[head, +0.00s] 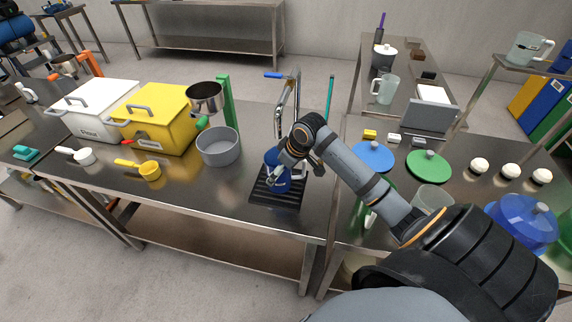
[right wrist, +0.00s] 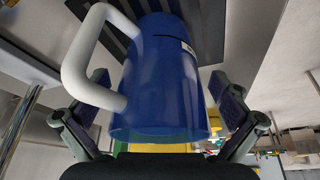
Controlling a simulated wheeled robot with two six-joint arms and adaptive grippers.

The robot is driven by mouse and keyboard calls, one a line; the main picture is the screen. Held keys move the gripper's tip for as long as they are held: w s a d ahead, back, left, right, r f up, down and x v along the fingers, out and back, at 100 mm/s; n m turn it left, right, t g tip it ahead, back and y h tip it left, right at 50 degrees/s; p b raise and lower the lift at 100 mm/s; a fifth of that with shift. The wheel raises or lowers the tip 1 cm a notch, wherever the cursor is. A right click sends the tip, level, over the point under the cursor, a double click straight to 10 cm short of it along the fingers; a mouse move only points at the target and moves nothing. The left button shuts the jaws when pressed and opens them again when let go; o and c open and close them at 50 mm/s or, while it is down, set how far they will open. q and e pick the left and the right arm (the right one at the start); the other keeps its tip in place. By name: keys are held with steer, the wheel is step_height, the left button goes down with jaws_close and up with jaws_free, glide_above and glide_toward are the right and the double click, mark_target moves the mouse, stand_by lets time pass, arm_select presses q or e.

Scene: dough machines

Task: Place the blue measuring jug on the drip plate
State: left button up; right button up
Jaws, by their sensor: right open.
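The blue measuring jug (head: 271,157) stands on the black ribbed drip plate (head: 272,201) below the tap, partly hidden by my right gripper. In the right wrist view the jug (right wrist: 165,85) fills the middle, with its white handle on the left. The dark slats of the drip plate (right wrist: 92,20) show behind it. My right gripper (head: 284,168) is open around the jug. In the right wrist view its fingers (right wrist: 165,98) stand apart on either side of the jug, with visible gaps. My left gripper is not in view.
The metal tap (head: 288,95) rises behind the drip plate. A grey pot (head: 219,147) stands to the left, beside a yellow box (head: 158,120). Blue (head: 372,155) and green (head: 429,166) lids lie on the right-hand table.

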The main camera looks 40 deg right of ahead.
steer(key=v, duration=1.1)
steer(key=shift+r, duration=0.4)
steer(key=shift+s, duration=0.1)
